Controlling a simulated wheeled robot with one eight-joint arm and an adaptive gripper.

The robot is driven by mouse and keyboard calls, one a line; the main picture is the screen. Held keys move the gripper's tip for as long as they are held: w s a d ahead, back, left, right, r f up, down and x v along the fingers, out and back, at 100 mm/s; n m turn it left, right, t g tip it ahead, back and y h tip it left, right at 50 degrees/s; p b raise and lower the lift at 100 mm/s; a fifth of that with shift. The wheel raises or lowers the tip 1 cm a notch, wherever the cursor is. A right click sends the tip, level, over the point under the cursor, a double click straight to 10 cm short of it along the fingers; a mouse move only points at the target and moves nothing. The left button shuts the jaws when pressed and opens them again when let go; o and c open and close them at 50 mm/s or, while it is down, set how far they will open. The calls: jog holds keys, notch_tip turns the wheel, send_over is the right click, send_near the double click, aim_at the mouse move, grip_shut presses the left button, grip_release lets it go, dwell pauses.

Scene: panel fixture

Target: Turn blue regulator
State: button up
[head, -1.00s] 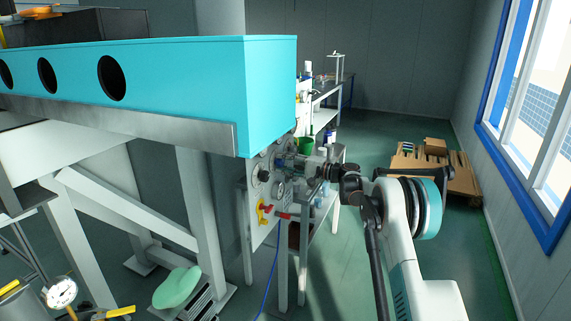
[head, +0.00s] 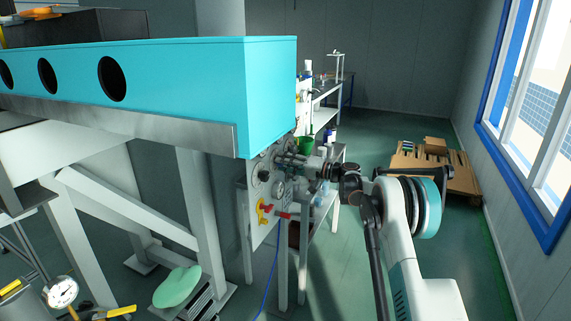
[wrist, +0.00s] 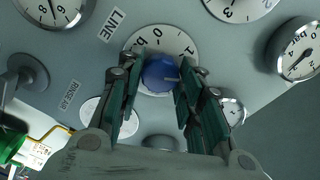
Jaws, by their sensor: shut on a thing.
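The blue regulator (wrist: 160,74) is a round blue knob with a pale pointer line, set over a white numbered dial (wrist: 178,44) on the grey panel (wrist: 75,75). In the wrist view my gripper (wrist: 157,85) has one finger on each side of the knob and is shut on it. The pointer line points to the right in that view. In the head view my gripper (head: 290,160) reaches the panel from the right, and the knob itself is too small and covered to make out.
Gauges (wrist: 298,50) and labels surround the knob closely. In the head view a red and yellow valve (head: 265,211) sits low on the panel. A turquoise box (head: 200,80) overhangs at left. Open floor lies to the right, before a wooden pallet (head: 435,170).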

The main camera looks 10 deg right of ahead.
jog(key=shift+f, duration=0.15)
jog(key=o, duration=1.1)
jog(key=shift+c, duration=0.2)
jog(key=shift+d, duration=0.1)
jog(key=v, duration=1.2)
